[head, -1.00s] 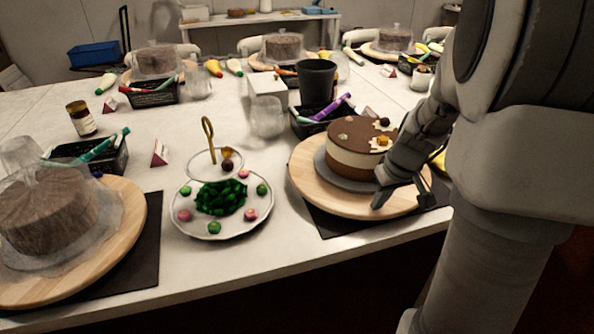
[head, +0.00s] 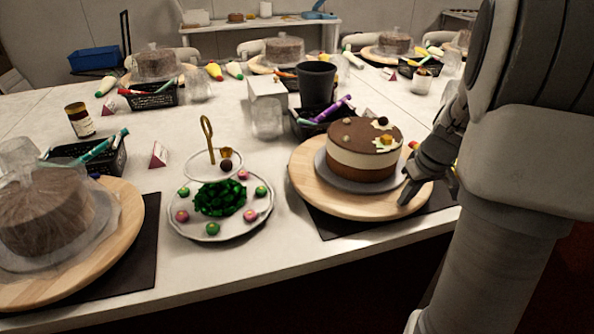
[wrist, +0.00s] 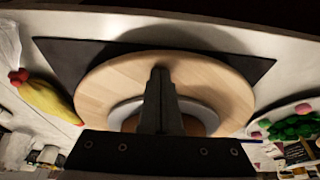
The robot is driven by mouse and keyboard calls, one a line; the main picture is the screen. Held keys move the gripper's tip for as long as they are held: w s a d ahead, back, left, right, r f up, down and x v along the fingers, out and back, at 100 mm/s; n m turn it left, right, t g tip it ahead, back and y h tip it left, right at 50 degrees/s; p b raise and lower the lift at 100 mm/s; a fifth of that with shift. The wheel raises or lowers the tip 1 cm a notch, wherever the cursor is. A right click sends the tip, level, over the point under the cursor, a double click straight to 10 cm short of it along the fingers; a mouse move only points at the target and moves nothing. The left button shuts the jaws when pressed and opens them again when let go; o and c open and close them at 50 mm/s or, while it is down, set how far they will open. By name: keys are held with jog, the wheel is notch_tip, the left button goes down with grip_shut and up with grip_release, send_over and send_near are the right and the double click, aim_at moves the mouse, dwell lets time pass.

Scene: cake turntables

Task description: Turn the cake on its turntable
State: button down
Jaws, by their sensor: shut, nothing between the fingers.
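The cake (head: 362,150), brown on top with a cream band and decorations, sits on a grey board (head: 338,179) on a round wooden turntable (head: 311,187). My gripper (head: 404,200) is shut and empty at the right front part of the turntable, beside the cake. In the wrist view the shut fingers (wrist: 160,72) reach over the turntable (wrist: 213,82) toward its rim. The grey board (wrist: 199,109) shows behind the fingers, and the cake is mostly hidden there. I cannot tell whether the fingertips touch the wood.
A black mat (head: 330,228) lies under the turntable. A tiered sweets stand (head: 233,226) is to its left. A black pen basket (head: 304,124) and dark cup (head: 316,82) are behind. A yellow piping bag (wrist: 50,98) lies beside the turntable. Another wrapped cake (head: 45,215) is at far left.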

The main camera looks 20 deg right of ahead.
aim_at(420, 196)
jog(key=d, duration=0.2)
jog(key=w+d, duration=0.1)
jog(key=d, duration=0.1)
jog(key=w+d, duration=0.1)
jog(key=d, duration=0.1)
jog(key=shift+r+p, duration=1.05)
jog(key=shift+r, duration=0.4)
